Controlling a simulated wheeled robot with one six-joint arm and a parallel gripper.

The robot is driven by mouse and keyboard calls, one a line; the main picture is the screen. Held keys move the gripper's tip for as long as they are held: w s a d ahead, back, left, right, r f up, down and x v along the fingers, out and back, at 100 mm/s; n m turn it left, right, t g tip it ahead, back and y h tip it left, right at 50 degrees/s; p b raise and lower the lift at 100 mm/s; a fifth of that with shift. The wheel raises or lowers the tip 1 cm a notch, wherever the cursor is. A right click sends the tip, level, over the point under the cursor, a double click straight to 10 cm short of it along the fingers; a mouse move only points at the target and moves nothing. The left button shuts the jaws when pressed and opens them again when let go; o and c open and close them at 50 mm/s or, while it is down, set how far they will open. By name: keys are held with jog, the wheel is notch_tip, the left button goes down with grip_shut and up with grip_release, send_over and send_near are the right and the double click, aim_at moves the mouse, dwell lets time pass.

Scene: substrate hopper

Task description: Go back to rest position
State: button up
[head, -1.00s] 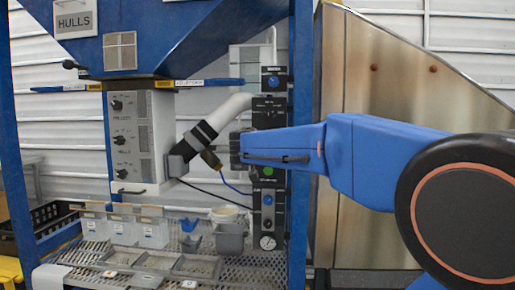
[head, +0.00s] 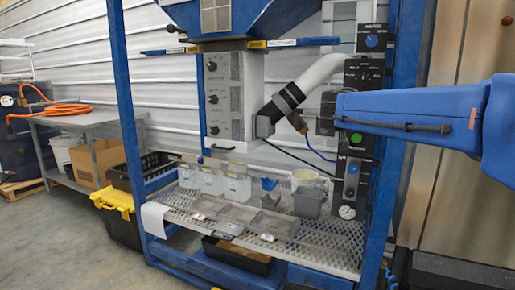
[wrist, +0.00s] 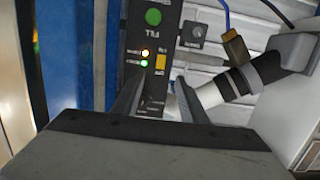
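My gripper (head: 326,113) is at the end of my blue arm, in front of the black control panel (head: 357,186) in the head view. In the wrist view my gripper (wrist: 156,84) has its two dark fingers spread with nothing between them. The control panel (wrist: 147,65), with a green button (wrist: 153,17) and small lit lamps, shows behind and between the fingers. I cannot tell exactly how far the fingertips are from the panel.
A grey-white pipe (head: 318,72) with a black collar runs beside the gripper. A mesh shelf (head: 330,238) holds trays and scoops under the blue hopper (head: 262,12). A blue post (head: 393,150) stands close by. Open floor (head: 70,240) lies at left.

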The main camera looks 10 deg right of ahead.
jog(key=s+a+f+n+g+y, duration=0.1)
jog(key=s+f+n+g+y, duration=0.3)
jog(key=s+f, duration=1.45)
jog(key=s+a+f+n+g+y, duration=0.1)
jog(key=s+a+f+g+y, duration=0.1)
jog(key=s+a+f, duration=0.4)
jog(key=s+a+f+n+g+y, duration=0.1)
jog(key=s+a+f, duration=0.4)
jog(key=s+f, duration=0.6)
jog(key=shift+s+a+f+n+g+y, duration=0.2)
jog(key=shift+s+a+n+g+y, duration=0.2)
jog(key=shift+s+g+y, duration=0.65)
